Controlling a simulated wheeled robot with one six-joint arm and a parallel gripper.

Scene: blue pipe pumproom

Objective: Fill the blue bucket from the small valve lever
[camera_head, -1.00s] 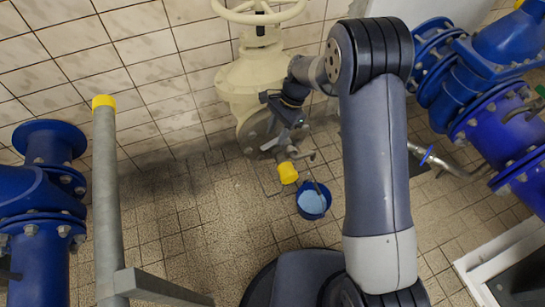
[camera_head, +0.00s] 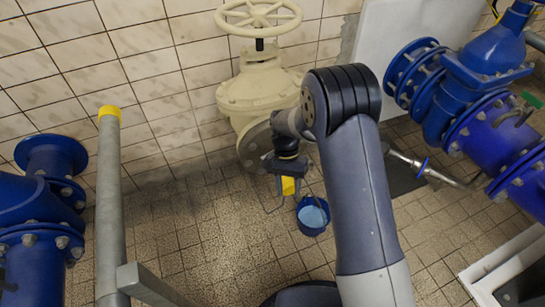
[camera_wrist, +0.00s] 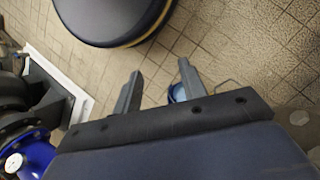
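The blue bucket (camera_head: 312,216) stands upright on the tiled floor below the large cream valve. Its inside looks light blue; I cannot tell whether that is water. In the wrist view the bucket (camera_wrist: 178,93) shows only in part, behind one finger. My gripper (camera_head: 288,188) points down in front of the cream valve's flange, up and left of the bucket in the picture. A yellow end piece (camera_head: 288,186) shows between its fingers; I cannot tell whether they touch it. In the wrist view my gripper (camera_wrist: 159,68) is open, with floor between the fingers. The small valve lever is not clearly visible.
The cream valve (camera_head: 258,92) with its handwheel stands against the tiled wall. A grey post (camera_head: 108,210) with a yellow cap rises at the left. Blue flanged pipes (camera_head: 470,100) fill the right, others (camera_head: 45,225) the left. The floor between is mostly clear.

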